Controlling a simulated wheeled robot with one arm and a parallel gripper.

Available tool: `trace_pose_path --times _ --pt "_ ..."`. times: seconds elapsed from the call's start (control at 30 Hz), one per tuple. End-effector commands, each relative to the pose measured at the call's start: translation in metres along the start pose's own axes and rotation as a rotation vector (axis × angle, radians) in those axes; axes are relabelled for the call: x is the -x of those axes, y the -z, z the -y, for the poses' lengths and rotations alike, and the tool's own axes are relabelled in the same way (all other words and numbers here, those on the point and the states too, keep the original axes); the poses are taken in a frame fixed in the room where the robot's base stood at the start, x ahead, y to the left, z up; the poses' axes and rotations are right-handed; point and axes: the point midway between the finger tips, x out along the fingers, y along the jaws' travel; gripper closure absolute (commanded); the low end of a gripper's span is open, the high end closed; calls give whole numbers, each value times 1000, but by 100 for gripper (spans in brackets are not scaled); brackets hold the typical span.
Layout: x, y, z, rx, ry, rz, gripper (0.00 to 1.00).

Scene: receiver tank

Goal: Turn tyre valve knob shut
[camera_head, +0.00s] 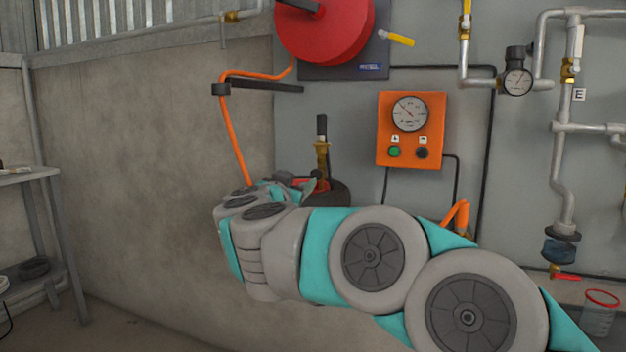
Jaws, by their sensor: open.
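An upright brass valve (322,160) with a black top (322,126) stands in front of the wall, left of the orange gauge box. It appears to be the tyre valve, though I cannot tell which part is its knob. A dark rounded thing with some red (330,190) shows below it, partly hidden by my arm. My grey and teal arm reaches in from the lower right. My gripper (308,185) is open at the arm's far end, just below and left of the brass valve. My wrist hides most of it, and I cannot tell whether it touches anything.
A red hose reel (325,28) hangs above, with an orange hose (235,135) running down behind my wrist. The orange gauge box (411,130) is on the wall. A metal shelf (40,230) stands left; a red-rimmed container (601,312) is lower right.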

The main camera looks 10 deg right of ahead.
Motion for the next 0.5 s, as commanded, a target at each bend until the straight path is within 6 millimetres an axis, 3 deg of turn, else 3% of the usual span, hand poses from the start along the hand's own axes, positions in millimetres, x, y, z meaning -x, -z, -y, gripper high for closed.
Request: trace_pose_path --times 0.27,0.5 --pt "-9 -8 -14 19 -77 10 34" --pt "-37 -8 -16 17 -76 10 34"
